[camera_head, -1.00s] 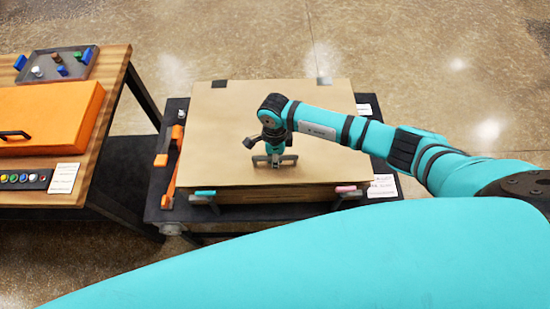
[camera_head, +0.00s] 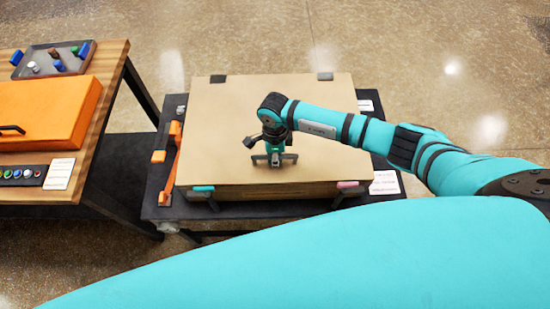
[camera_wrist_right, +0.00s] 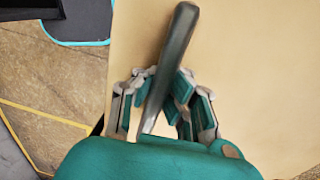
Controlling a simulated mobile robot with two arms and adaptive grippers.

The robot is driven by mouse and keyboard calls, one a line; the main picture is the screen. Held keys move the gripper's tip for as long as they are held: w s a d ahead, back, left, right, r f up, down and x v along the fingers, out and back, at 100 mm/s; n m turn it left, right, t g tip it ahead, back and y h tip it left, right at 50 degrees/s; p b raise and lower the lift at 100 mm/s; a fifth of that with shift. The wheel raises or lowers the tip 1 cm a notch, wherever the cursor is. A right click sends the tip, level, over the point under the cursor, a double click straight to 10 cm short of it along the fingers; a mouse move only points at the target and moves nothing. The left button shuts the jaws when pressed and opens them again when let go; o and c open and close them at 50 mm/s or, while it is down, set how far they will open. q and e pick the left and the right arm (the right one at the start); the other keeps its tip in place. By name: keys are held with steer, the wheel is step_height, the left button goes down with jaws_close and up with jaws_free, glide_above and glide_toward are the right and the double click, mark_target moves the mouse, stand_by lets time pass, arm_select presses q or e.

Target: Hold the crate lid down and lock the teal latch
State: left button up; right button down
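The crate is a wide tan box on a dark cart, and its flat lid (camera_head: 225,120) lies over it with no clear gap. The teal latch (camera_head: 203,189) sits at the front left corner of the crate; I cannot tell its lock state. A pink latch (camera_head: 348,185) sits at the front right corner. My right gripper (camera_head: 275,161) is over the front middle of the lid. In the right wrist view its fingers (camera_wrist_right: 165,100) close around a dark bar handle (camera_wrist_right: 178,45), pads against both sides. My left gripper is out of view.
Orange bars (camera_head: 172,160) lie on the dark cart (camera_head: 160,200) left of the crate. A wooden table (camera_head: 110,90) at left holds an orange case (camera_head: 60,110), a tray (camera_head: 25,70) of small parts and a button strip. White labels (camera_head: 383,183) lie right of the crate.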

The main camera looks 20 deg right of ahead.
arm_select(q)
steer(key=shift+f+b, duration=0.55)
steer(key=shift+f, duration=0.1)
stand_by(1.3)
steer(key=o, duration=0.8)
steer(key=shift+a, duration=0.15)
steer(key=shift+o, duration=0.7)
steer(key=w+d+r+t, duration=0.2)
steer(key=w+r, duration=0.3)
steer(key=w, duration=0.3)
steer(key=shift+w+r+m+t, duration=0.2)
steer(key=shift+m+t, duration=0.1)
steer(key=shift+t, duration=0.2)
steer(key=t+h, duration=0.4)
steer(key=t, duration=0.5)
glide_toward(203, 189)
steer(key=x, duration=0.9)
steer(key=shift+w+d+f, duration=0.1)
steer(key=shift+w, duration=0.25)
